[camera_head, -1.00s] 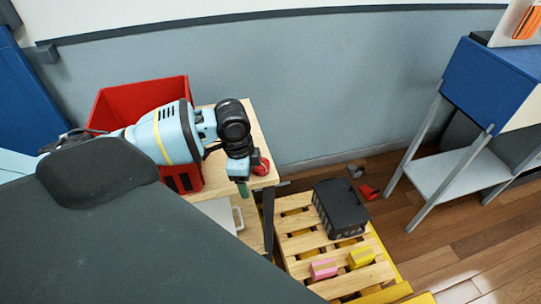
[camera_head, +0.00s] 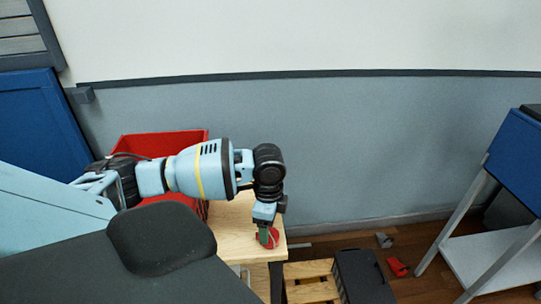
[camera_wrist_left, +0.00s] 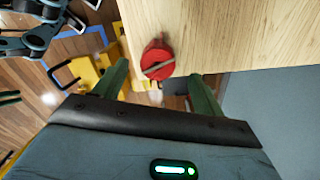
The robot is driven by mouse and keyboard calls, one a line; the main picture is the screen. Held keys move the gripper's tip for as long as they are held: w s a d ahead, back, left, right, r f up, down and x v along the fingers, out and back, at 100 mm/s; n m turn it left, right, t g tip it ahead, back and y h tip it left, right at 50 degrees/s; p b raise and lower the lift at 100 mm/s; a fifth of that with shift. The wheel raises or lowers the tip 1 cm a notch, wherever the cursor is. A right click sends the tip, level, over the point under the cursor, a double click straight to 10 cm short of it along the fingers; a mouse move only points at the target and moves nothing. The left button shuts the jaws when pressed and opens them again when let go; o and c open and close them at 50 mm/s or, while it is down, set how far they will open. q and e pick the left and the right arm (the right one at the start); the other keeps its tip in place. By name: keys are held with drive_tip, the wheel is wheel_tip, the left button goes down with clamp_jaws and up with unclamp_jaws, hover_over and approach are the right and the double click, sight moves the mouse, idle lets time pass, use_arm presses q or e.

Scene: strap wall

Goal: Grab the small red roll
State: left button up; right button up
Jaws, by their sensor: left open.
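The small red roll (camera_head: 273,239) stands near the right front corner of the wooden table (camera_head: 235,222). In the head view my left gripper (camera_head: 267,235) is right at it and hides part of it. In the left wrist view the roll (camera_wrist_left: 158,60) shows as a red disc with a pale strip across it, close to the table edge. My right gripper is not clearly seen.
A red bin (camera_head: 160,146) stands on the table behind my left arm. A slatted wooden pallet (camera_head: 312,283) with a black crate (camera_head: 362,278) is at the lower right. A blue stand (camera_head: 515,160) is at the right, and small red and grey pieces lie on the floor.

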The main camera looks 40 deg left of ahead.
sight(270, 238)
use_arm(q)
drive_tip(key=shift+d+f, duration=0.15)
drive_tip(key=shift+f, duration=2.4)
drive_tip(key=shift+c, duration=0.4)
drive_tip(key=c, duration=1)
